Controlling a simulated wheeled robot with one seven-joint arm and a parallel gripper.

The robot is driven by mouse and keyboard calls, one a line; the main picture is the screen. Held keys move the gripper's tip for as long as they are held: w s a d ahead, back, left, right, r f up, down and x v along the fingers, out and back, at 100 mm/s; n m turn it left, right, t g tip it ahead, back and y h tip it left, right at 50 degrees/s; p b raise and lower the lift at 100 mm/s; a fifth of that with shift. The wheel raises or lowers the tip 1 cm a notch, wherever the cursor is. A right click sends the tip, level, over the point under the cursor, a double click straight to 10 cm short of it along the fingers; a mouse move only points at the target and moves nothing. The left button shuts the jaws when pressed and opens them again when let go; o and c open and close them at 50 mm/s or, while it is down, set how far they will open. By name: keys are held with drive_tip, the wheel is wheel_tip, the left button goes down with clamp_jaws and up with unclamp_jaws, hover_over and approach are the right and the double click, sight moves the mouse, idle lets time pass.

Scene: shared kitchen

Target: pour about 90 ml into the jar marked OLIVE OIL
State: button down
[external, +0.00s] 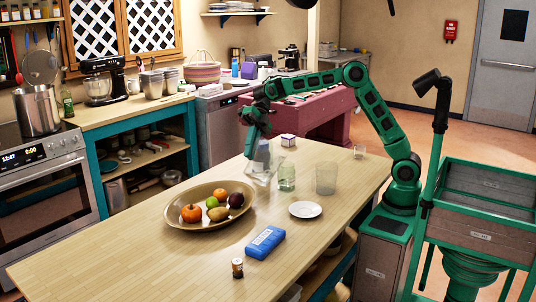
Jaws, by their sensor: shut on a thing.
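My gripper (261,146) is above the middle of the wooden island, behind the fruit bowl. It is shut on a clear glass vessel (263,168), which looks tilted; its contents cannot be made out. A greenish clear glass jar (286,178) stands upright just right of the held vessel. A larger clear glass container (326,179) stands further right, and a small clear glass (360,152) is near the back right edge. No label can be read, so I cannot tell which one is marked OLIVE OIL.
A wide bowl of fruit (180,218) sits left of the held vessel on the island (110,255). A white saucer (305,209), a blue packet (264,242), a small dark jar (237,267) and a small white box (288,140) also stand there. The front left is clear.

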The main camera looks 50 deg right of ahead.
drive_tip(key=shift+a+f+h, duration=0.15)
drive_tip(key=shift+a+h, duration=0.05)
drive_tip(key=shift+h, duration=0.1)
drive_tip(key=shift+a, duration=0.1)
idle(1.3)
drive_tip(key=shift+w+a+f+m+h, duration=0.1)
drive_tip(key=shift+a+f+m+h, duration=0.2)
drive_tip(key=shift+a+f+h, duration=0.3)
drive_tip(key=w+a+f+m+h, duration=0.1)
drive_tip(key=a+f+h, duration=0.4)
drive_tip(key=h, duration=0.1)
drive_tip(key=shift+f+g+h, duration=0.3)
drive_tip(key=shift+f, duration=0.05)
drive_tip(key=shift+a+m, duration=0.1)
drive_tip(key=shift+m, duration=0.2)
